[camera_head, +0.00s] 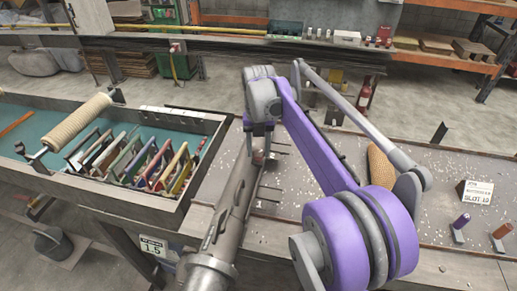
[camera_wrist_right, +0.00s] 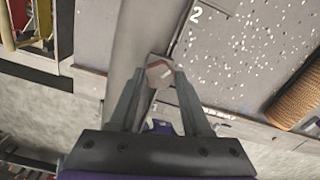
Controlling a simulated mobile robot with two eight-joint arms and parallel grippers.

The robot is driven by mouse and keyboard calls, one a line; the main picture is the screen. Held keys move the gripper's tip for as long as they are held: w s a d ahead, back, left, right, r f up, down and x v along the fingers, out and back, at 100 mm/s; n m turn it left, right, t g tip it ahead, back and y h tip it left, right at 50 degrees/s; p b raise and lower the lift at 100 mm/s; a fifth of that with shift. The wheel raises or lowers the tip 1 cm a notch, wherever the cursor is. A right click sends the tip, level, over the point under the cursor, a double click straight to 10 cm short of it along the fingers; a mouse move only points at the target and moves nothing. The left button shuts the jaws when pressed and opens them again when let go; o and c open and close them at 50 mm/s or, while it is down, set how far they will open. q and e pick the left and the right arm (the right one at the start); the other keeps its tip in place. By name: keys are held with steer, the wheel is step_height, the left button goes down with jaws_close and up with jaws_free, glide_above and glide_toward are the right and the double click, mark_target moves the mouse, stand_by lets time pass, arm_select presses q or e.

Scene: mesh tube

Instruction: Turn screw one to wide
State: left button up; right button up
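A grey metal tube (camera_head: 235,197) lies lengthwise at the left end of the grey bench and passes under my right gripper (camera_head: 261,133). A screw with a reddish, hexagon-like head (camera_wrist_right: 160,73) sits on the tube; its head also shows small in the head view (camera_head: 258,158). My right gripper (camera_wrist_right: 161,78) reaches down over this screw, one finger on each side of the head. The fingers are very close to the head; I cannot tell whether they press on it. A label "2" (camera_wrist_right: 195,14) is printed on the bench beside the tube. My left gripper is not in view.
A tray (camera_head: 215,130) with several coloured framed pieces and a beige mesh roll (camera_head: 78,122) stands at left. A tan mesh piece (camera_head: 380,165), a slot sign (camera_head: 478,192) and small purple (camera_head: 461,221) and brown (camera_head: 502,230) pegs are at right. My right arm covers the bench middle.

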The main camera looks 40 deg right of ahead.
mark_target(259, 153)
steer(key=o, duration=0.3)
step_height(259, 153, up, 11)
steer(key=shift+f+p, duration=0.1)
steer(key=shift+p, duration=0.3)
stand_by(0.3)
